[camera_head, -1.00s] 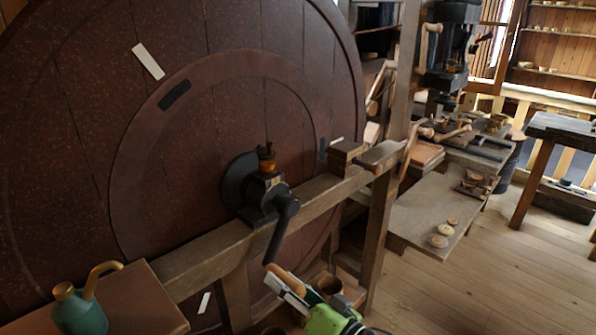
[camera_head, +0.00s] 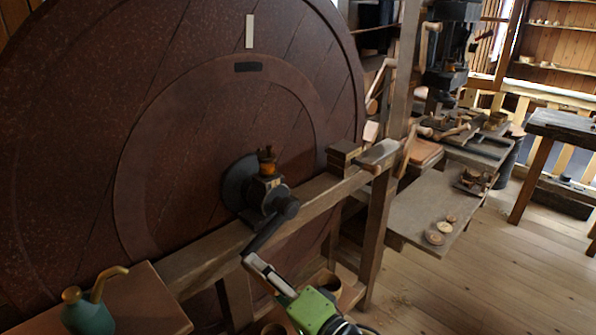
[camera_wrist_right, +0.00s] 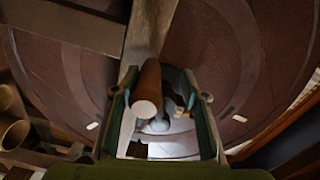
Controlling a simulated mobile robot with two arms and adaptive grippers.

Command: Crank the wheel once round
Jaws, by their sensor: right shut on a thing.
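The large dark red-brown wheel (camera_head: 190,130) fills the left of the head view. It bears a white strip (camera_head: 249,31) and a dark patch (camera_head: 247,67), both near the top. A black crank arm (camera_head: 264,234) slants down and left from the hub (camera_head: 262,190). My right gripper (camera_head: 264,275) is at the crank's lower end. In the right wrist view, the brown wooden crank handle (camera_wrist_right: 147,88) lies between the fingers of my right gripper (camera_wrist_right: 160,100), which is shut on it. In the head view the gripper hides the handle. My left gripper is not in view.
A green oil can (camera_head: 88,315) stands on a bench (camera_head: 145,300) at lower left. A side bench (camera_head: 415,215) holds small round pieces. Floor at right is clear.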

